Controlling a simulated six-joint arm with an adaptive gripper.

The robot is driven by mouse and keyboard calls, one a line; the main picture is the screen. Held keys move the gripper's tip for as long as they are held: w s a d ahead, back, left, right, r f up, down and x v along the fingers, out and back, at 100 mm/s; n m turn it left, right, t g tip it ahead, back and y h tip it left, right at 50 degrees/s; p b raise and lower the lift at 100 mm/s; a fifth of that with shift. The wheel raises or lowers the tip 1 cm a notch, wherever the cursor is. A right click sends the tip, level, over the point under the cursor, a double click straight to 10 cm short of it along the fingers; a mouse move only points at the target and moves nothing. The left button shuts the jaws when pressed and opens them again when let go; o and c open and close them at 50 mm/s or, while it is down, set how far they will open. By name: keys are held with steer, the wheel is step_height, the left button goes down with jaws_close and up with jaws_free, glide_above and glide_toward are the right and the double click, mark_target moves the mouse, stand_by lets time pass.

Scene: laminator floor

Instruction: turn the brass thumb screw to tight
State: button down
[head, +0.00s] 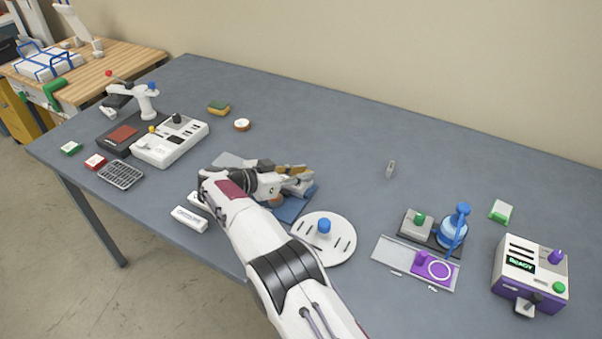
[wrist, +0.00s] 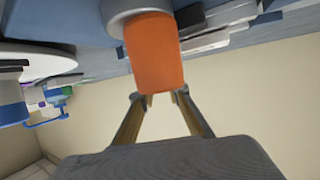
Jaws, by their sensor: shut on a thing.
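In the wrist view, my gripper (wrist: 159,96) has its two brass-coloured fingertips at the end of an orange cylindrical knob (wrist: 155,55), one on each side. The knob comes out of a grey collar (wrist: 122,12). It is the only thing at the fingers that could be the thumb screw; its colour looks orange rather than brass. In the head view, my gripper (head: 302,176) is over a blue device (head: 291,209) near the middle of the table. My arm and gripper hide much of this device, and no tight mark is readable.
A white round plate with a blue knob (head: 324,226) stands close to the right of my gripper. A white box (head: 187,219) lies at the left. A white-and-purple machine (head: 530,270) stands at the far right. The table's back middle is mostly clear.

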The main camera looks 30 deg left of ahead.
steer(key=c, duration=1.9)
jaws_free()
steer(key=v, duration=1.2)
steer(key=shift+w+r, duration=0.1)
steer(key=shift+w, duration=0.05)
